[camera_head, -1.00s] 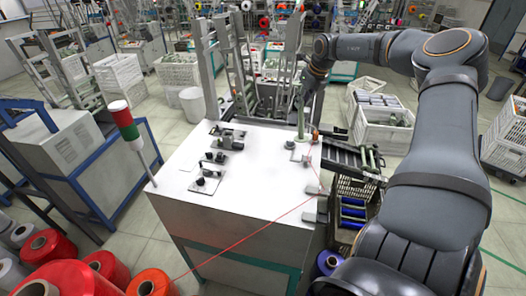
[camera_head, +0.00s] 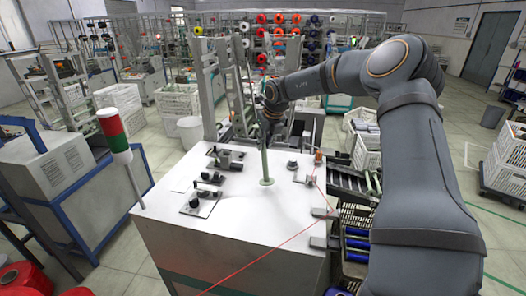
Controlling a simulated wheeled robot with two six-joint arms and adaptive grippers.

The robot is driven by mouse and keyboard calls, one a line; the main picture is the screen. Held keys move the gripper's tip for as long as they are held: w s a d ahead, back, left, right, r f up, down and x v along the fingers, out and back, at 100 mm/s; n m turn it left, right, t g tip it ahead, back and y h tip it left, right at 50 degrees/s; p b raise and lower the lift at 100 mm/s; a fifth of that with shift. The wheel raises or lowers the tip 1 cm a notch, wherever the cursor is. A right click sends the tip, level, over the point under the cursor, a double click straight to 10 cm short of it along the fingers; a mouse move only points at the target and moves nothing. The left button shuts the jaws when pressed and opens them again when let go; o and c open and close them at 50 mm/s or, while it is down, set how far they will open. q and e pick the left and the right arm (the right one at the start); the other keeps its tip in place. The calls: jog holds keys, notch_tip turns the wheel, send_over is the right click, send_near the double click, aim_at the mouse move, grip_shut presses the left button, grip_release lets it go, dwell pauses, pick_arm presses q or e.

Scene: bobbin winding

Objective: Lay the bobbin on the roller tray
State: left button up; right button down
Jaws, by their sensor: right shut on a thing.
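My right gripper (camera_head: 270,118) is shut on a slim pale-green bobbin (camera_head: 265,162). The bobbin hangs upright below the fingers, with a round flange at its lower end. It appears in front of the white machine top; I cannot tell whether it touches it. The roller tray (camera_head: 348,180) is the dark, sloping frame at the right of the machine. Another green bobbin (camera_head: 376,181) shows at its right end. My right arm comes in from the right and hides part of that side. My left gripper is out of view.
The white machine top (camera_head: 240,225) carries black knobs and clamps (camera_head: 212,178) at the left and an orange-topped post (camera_head: 318,158) at the right. A red thread (camera_head: 270,250) crosses its front. A crate with blue spools (camera_head: 356,243) stands below at the right.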

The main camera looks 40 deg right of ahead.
aim_at(264, 149)
jog(key=f, duration=0.2)
jog(key=shift+a+f, duration=0.35)
jog(key=shift+f, duration=0.3)
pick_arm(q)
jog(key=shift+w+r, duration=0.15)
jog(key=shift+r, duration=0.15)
pick_arm(e)
jog(key=shift+d, duration=0.1)
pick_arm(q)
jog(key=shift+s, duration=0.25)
pick_arm(e)
jog(key=c, duration=1.2)
grip_release()
